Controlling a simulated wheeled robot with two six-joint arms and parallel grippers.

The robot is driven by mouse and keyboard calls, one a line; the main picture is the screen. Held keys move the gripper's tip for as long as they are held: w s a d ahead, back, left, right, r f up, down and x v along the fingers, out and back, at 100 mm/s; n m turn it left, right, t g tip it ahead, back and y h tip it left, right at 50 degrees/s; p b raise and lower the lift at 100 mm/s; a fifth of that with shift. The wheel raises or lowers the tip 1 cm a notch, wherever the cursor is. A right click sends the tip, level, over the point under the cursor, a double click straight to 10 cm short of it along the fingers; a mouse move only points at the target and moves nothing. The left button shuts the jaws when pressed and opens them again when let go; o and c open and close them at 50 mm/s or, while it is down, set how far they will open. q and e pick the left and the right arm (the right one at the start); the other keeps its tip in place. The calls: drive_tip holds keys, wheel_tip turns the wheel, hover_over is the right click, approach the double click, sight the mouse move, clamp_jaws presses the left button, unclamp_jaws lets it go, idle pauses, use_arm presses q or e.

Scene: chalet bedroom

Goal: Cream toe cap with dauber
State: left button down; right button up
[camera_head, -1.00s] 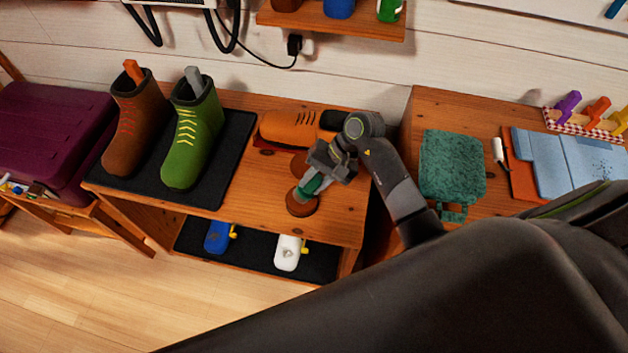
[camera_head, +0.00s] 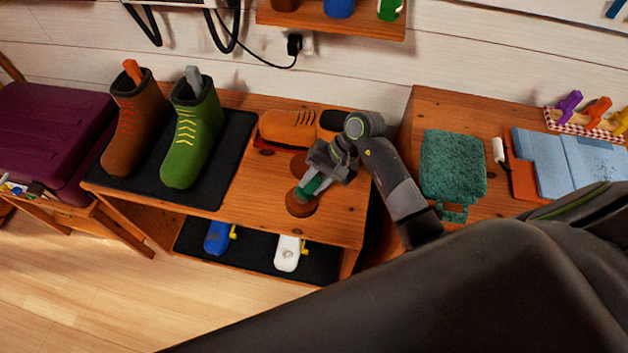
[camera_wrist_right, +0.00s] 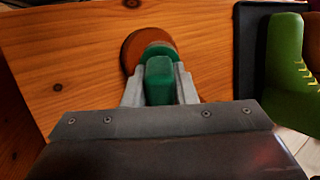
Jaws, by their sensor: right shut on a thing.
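My right gripper (camera_head: 314,182) is shut on a green dauber (camera_wrist_right: 158,78), above the wooden bench (camera_head: 245,215). The dauber's lower end is at a round brown tin (camera_head: 302,207), which also shows in the right wrist view (camera_wrist_right: 141,40). Whether they touch I cannot tell. A second brown disc (camera_head: 299,163) lies behind, partly hidden by the gripper. A brown boot (camera_head: 132,130) and a green boot (camera_head: 190,135) stand upright on a black mat (camera_head: 238,135). My left gripper is not in view.
A side table with a teal cloth (camera_head: 452,165), a blue booklet (camera_head: 575,155) and colored clips stands at the right. A purple case (camera_head: 50,135) is at the left. Blue and white items (camera_head: 288,253) lie on the lower shelf.

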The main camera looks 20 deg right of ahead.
drive_tip(key=shift+f, duration=0.15)
drive_tip(key=shift+r+p, duration=1.1)
drive_tip(key=shift+r, duration=1.45)
drive_tip(key=shift+r+p, duration=0.35)
drive_tip(key=shift+r, duration=0.65)
drive_tip(key=shift+w+d+r, duration=0.1)
drive_tip(key=shift+r, duration=0.25)
drive_tip(key=s+d+r, duration=0.1)
drive_tip(key=s+r, duration=0.1)
drive_tip(key=r, duration=0.6)
drive_tip(key=s+d+r, duration=0.2)
drive_tip(key=s+r, duration=0.1)
drive_tip(key=r, duration=0.5)
drive_tip(key=shift+r, duration=0.3)
